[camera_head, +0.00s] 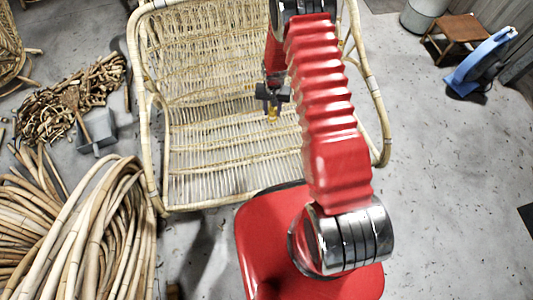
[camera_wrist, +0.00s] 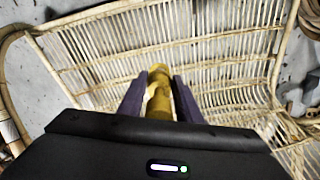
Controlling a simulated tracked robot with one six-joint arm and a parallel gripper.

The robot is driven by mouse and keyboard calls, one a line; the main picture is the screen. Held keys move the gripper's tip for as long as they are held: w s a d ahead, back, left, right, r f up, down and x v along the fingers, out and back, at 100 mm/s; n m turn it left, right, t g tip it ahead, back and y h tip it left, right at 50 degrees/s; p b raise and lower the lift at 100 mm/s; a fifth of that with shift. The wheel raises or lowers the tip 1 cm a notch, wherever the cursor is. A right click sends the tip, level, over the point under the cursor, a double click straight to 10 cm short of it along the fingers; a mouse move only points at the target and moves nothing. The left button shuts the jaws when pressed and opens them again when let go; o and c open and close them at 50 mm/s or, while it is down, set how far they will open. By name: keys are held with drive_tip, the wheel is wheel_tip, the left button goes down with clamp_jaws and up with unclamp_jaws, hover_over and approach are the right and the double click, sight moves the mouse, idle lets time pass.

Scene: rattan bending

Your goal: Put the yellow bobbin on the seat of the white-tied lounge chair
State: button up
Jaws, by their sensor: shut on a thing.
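My gripper (camera_head: 272,103) is shut on the yellow bobbin (camera_wrist: 158,92), which stands between its two dark fingers in the wrist view. In the head view the bobbin (camera_head: 272,115) is a small yellow spot below the fingers. It is over the slatted seat of the rattan lounge chair (camera_head: 215,160). I cannot tell whether the bobbin touches the slats. The chair's seat (camera_wrist: 215,60) fills most of the wrist view behind the bobbin. Pale bindings show on the chair frame, but my red arm hides part of its right side.
A big coil of rattan canes (camera_head: 75,235) lies at the lower left. Short cane pieces (camera_head: 65,100) and a grey dustpan (camera_head: 97,132) are behind it. A wooden stool (camera_head: 457,36) and a blue machine (camera_head: 482,62) stand at the upper right. The floor on the right is mostly clear.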

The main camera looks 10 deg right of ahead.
drive_tip(key=s+f+m, duration=0.2)
drive_tip(key=s+f, duration=0.2)
drive_tip(key=f, duration=0.9)
drive_tip(key=s+d+f+m, duration=0.1)
drive_tip(key=s+f+m, duration=0.2)
drive_tip(key=f, duration=1.1)
drive_tip(key=shift+s+f, duration=0.3)
drive_tip(key=shift+s, duration=0.25)
drive_tip(key=shift+f, duration=0.1)
wheel_tip(320, 180, down, 6)
drive_tip(key=shift+f, duration=1.85)
